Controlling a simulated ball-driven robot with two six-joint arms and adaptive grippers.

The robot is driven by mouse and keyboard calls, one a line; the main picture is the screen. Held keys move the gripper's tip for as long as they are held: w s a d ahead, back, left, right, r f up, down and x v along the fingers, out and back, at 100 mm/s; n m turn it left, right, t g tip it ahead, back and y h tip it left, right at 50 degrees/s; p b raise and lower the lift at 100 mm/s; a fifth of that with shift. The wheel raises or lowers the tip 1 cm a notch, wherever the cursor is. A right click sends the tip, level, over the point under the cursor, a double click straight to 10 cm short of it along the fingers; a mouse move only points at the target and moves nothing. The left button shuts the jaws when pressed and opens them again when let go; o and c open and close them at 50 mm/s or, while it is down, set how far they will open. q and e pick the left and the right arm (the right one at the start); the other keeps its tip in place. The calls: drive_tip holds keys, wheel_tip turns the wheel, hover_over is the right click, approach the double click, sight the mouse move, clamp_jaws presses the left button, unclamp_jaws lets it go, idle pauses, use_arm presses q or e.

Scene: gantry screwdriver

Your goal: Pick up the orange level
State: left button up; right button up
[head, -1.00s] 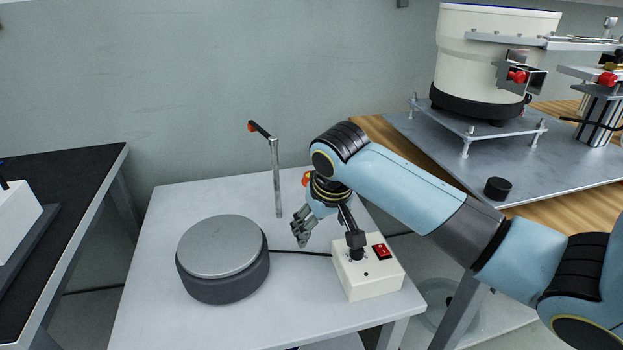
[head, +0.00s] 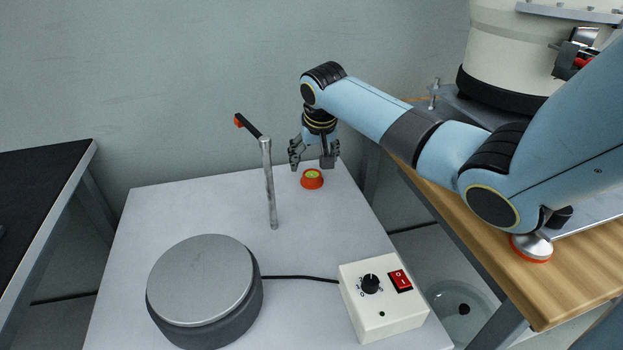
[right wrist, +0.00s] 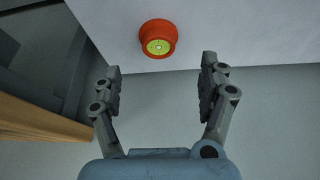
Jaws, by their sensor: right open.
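The orange level (head: 312,180) is a small round orange piece with a yellow-green top. It sits on the light grey table near its back right edge. It also shows in the right wrist view (right wrist: 158,38), at the top, ahead of the fingertips and roughly between their lines. My right gripper (head: 314,166) is open and empty, pointing down just behind the level in the head view. In the right wrist view its two fingers (right wrist: 160,78) stand wide apart, and neither touches the level. My left gripper is not in view.
A metal post (head: 268,185) with a black and orange arm stands left of the level. A round grey turntable (head: 205,285) and a white control box (head: 383,305) joined by a cable are nearer. A wooden table (head: 545,295) with another orange-based piece (head: 531,248) is at right.

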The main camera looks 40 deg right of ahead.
sight(312, 174)
drive_tip(key=shift+x, duration=1.15)
drive_tip(key=b+x, duration=0.3)
drive_tip(key=x, duration=0.1)
drive_tip(key=shift+d+f, duration=0.1)
drive_tip(key=shift+f, duration=0.2)
drive_tip(key=shift+w+d+f, duration=0.1)
drive_tip(key=shift+w+f, duration=0.1)
drive_tip(key=shift+w, duration=0.05)
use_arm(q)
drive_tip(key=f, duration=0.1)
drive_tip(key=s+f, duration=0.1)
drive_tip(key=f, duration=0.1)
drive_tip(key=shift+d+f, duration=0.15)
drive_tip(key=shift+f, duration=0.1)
use_arm(e)
drive_tip(key=shift+r, duration=0.1)
drive_tip(key=shift+c, duration=0.2)
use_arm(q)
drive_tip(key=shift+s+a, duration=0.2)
use_arm(e)
drive_tip(key=shift+s, duration=0.1)
drive_tip(key=c, duration=1.3)
